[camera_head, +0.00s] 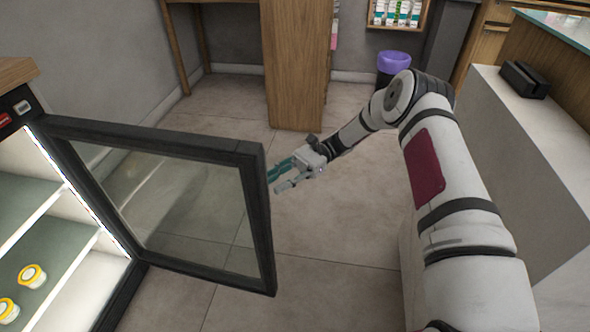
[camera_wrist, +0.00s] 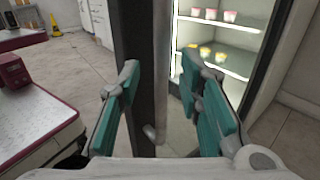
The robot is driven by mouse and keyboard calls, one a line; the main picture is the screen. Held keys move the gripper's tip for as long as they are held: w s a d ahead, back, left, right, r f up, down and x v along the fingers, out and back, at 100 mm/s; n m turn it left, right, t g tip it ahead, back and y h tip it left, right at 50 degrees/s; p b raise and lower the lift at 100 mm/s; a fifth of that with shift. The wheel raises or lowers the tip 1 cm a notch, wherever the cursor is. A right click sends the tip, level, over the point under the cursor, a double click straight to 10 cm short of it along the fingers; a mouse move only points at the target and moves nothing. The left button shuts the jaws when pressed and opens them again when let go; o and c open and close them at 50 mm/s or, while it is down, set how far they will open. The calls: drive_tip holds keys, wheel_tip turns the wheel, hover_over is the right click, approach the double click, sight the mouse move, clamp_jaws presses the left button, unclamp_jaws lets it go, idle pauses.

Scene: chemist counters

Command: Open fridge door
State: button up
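The fridge door (camera_head: 258,215), a dark frame around a glass pane, stands wide open to the right of the lit fridge interior (camera_head: 75,285). My gripper (camera_head: 274,178) is beside the door's free right edge, its teal fingers pointing left toward it. In the wrist view my gripper (camera_wrist: 160,72) has its two fingers spread apart. The dark door edge (camera_wrist: 134,40) and a pale vertical bar (camera_wrist: 160,60), which looks like the handle, run between the fingers in the picture. Neither finger is visibly closed on them. Whether a finger touches the door is unclear.
Yellow-and-white tubs (camera_head: 32,275) sit on the fridge shelves. A wooden panel (camera_head: 296,65) and a purple-topped bin (camera_head: 393,62) stand at the back. A white counter (camera_head: 530,150) is on the right. Tiled floor (camera_head: 330,230) is clear between door and counter.

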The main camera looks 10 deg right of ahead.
drive_tip(key=v, duration=0.8)
drive_tip(key=shift+d, duration=0.25)
drive_tip(key=shift+w, duration=0.1)
